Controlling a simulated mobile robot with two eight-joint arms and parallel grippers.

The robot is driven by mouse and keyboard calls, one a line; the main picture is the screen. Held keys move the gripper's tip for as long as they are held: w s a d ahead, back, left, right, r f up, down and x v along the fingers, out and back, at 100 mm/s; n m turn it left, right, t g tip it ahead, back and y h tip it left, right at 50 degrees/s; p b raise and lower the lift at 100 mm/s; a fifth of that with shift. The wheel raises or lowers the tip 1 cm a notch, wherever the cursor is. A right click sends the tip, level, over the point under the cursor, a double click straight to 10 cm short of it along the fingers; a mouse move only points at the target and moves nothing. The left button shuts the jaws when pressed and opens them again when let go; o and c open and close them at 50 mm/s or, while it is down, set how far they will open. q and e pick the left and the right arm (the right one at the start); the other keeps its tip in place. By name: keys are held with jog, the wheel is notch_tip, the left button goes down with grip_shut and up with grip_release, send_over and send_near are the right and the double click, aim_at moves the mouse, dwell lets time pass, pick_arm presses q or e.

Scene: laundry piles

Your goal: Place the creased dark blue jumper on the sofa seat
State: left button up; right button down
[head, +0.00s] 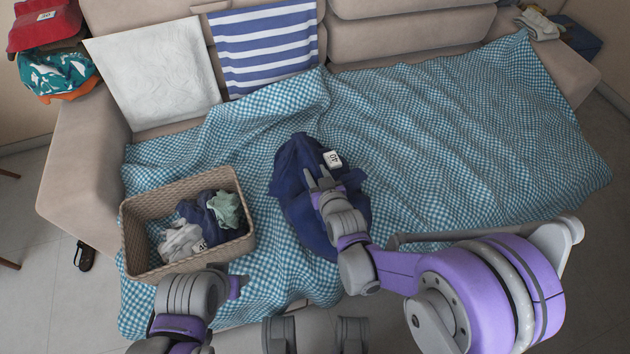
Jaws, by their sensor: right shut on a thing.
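The creased dark blue jumper (297,205) is a bunched heap at the middle of the sofa, over the checked blanket that covers the sofa seat (450,140). A white tag shows on its upper right. My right gripper (322,182) is shut on the jumper from above, and its arm hides part of the right side. I cannot tell whether the jumper rests on the seat or hangs just above it. My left gripper (236,286) is low at the left, in front of the basket and apart from the jumper. Its jaws do not show clearly.
A woven basket (138,235) with dark, white and green laundry stands left of the jumper. A white cushion (155,75) and a striped cloth (265,45) are at the backrest. Folded clothes (55,70) lie at the left armrest. The blanket right of the jumper is clear.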

jog(key=shift+f+b, duration=0.5)
jog(key=shift+f, duration=1.1)
jog(key=shift+f, duration=0.2)
jog(key=shift+c, duration=2.4)
grip_release()
jog(key=shift+r, duration=0.1)
